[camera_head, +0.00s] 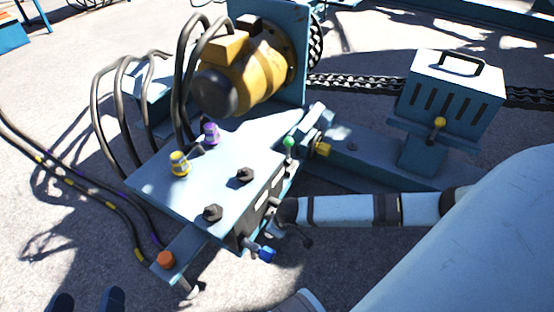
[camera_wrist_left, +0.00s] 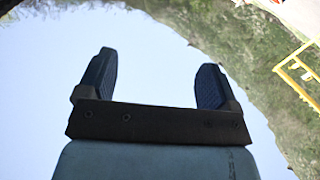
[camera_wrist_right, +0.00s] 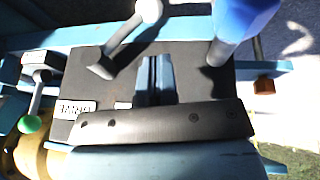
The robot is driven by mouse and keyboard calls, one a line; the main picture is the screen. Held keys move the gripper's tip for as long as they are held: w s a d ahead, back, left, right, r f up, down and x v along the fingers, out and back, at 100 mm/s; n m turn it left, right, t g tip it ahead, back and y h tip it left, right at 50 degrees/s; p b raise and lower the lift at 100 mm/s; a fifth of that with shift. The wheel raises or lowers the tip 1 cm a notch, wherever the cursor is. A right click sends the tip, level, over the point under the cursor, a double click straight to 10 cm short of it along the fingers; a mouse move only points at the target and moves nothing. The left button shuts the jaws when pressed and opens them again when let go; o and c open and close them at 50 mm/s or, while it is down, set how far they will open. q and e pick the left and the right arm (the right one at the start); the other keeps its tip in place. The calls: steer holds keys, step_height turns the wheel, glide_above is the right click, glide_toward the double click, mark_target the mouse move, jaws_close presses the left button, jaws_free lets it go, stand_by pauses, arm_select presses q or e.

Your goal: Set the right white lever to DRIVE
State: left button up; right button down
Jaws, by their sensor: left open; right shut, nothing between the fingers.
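The white lever (camera_wrist_right: 150,10) has a round white knob on a grey shaft, pivoting on the dark panel (camera_wrist_right: 205,85). In the right wrist view it leans up and to the right, just beyond my right fingertips. My right gripper (camera_wrist_right: 155,62) is shut and empty, its fingertips over the panel beside the lever's shaft. In the head view my right gripper (camera_head: 284,212) is at the panel side of the blue box; the white lever cannot be made out there. A panel label (camera_wrist_right: 75,107) is partly readable at best. My left gripper (camera_head: 85,302) is open and empty, low at the left.
A blue-knobbed lever (camera_wrist_right: 232,30) stands right of the white one, and a green-knobbed lever (camera_wrist_right: 28,123) at the left. The blue box top (camera_head: 210,180) carries yellow and purple connectors. A yellow motor (camera_head: 245,80) and black hoses (camera_head: 100,100) stand behind.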

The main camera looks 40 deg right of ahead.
steer(key=b+x, duration=0.1)
steer(key=x, duration=0.1)
steer(key=b+x, duration=0.2)
steer(key=x, duration=0.1)
steer(key=d+b+x, duration=0.1)
steer(key=x, duration=0.2)
steer(key=shift+s+f, duration=0.1)
arm_select(q)
steer(key=w+f+m, duration=0.1)
steer(key=w+a+m, duration=0.1)
steer(key=shift+f+m+h+b, duration=0.3)
steer(key=shift+f+m+b, duration=0.05)
steer(key=shift+f+m, duration=0.05)
arm_select(e)
steer(key=shift+d+f, duration=0.1)
steer(key=shift+f, duration=0.25)
arm_select(q)
steer(key=shift+r, duration=0.2)
